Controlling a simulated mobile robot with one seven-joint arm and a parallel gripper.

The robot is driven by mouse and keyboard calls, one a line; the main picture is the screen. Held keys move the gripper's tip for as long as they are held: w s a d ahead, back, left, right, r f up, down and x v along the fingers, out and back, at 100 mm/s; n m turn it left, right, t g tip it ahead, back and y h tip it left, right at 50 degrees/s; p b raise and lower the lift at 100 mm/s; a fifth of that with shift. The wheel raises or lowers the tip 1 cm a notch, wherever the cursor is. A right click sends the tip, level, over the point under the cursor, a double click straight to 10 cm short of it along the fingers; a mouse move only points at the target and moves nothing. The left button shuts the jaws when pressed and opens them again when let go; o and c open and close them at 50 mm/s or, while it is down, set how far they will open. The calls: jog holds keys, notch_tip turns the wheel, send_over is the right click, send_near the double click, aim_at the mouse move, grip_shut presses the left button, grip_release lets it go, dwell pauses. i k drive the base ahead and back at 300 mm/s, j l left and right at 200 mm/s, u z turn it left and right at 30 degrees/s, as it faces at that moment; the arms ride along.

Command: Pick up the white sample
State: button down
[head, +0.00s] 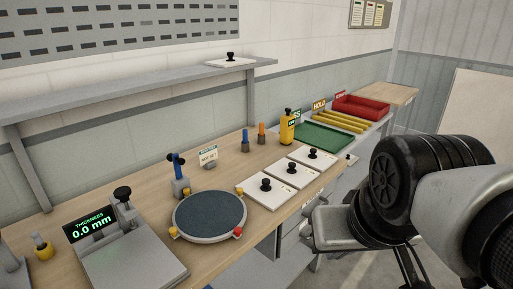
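Three flat white square plates with black knobs lie in a row on the wooden bench: a near one (252,195), a middle one (281,177) and a far one (325,162). A similar white plate (218,63) with a black knob lies on the grey shelf above. I cannot tell which plate is the white sample. My arm comes in from the right, and my gripper (322,222) appears as a grey part low at the bench's front side, right of the plates and apart from them. Its fingers are not clear, and I see nothing held.
A round dark-topped plate (209,214) and a thickness gauge (133,262) reading 0.0 mm stand left of the plates. A yellow bottle (287,130), green tray (325,138), yellow-barred tray (340,121) and red tray (361,106) stand farther back. The shelf overhangs the bench's rear.

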aim_at(271, 193)
jog(key=u, duration=0.3)
jog(key=i+l+u, duration=0.2)
jog(key=l+u, duration=0.15)
jog(key=u, duration=0.15)
jog(key=i+l+u, duration=0.15)
jog(key=l+u, duration=0.35)
jog(key=i+l, duration=0.1)
jog(key=l, duration=0.4)
jog(key=i+l+u, duration=0.15)
jog(key=l, duration=0.85)
jog(key=i+u, duration=0.05)
